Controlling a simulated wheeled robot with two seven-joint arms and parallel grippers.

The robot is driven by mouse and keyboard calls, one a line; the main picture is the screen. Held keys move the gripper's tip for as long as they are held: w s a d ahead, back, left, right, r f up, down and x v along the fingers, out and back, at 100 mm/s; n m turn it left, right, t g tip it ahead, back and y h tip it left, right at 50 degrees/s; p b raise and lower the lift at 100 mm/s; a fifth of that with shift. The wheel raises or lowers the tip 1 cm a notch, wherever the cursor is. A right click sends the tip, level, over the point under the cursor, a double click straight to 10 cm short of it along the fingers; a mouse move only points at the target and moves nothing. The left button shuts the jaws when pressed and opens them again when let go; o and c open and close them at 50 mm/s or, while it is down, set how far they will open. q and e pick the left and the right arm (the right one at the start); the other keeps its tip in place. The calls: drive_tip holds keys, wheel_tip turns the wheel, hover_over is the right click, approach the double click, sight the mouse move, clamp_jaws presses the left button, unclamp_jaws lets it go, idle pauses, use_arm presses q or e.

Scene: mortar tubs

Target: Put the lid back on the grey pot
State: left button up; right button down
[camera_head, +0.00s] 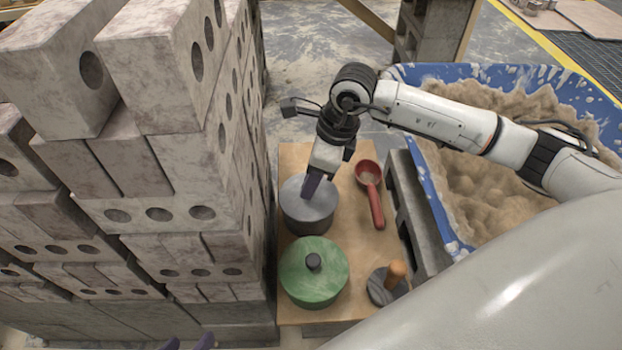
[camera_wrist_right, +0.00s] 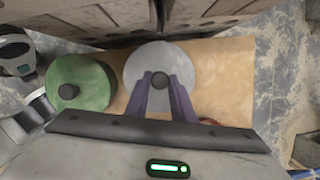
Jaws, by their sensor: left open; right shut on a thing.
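The grey pot (camera_head: 308,226) stands on a wooden board, between the block stack and a red scoop. A round grey lid (camera_wrist_right: 150,62) with a dark knob (camera_wrist_right: 160,82) shows at its top in the right wrist view. My right gripper (camera_head: 310,192) reaches down from above with purple fingers. It is shut on the lid's knob, which the fingers (camera_wrist_right: 163,85) flank in the wrist view. The lid looks level over the pot; I cannot tell whether it rests on the rim. My left gripper (camera_head: 188,343) is open, with only its purple fingertips showing at the bottom edge.
A green lidded pot (camera_head: 312,282) stands just in front. On the board (camera_head: 348,312) also lie the red scoop (camera_head: 370,190) and a grey disc with a wooden handle (camera_head: 395,275). A tall block stack (camera_head: 170,180) closes the left; a blue tub (camera_head: 437,205) of mortar stands right.

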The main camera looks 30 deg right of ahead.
idle(0.4)
drive_tip(key=c, duration=1.4)
unclamp_jaws()
drive_tip(key=shift+c, duration=0.2)
drive_tip(key=shift+o, duration=0.4)
drive_tip(key=o, duration=0.4)
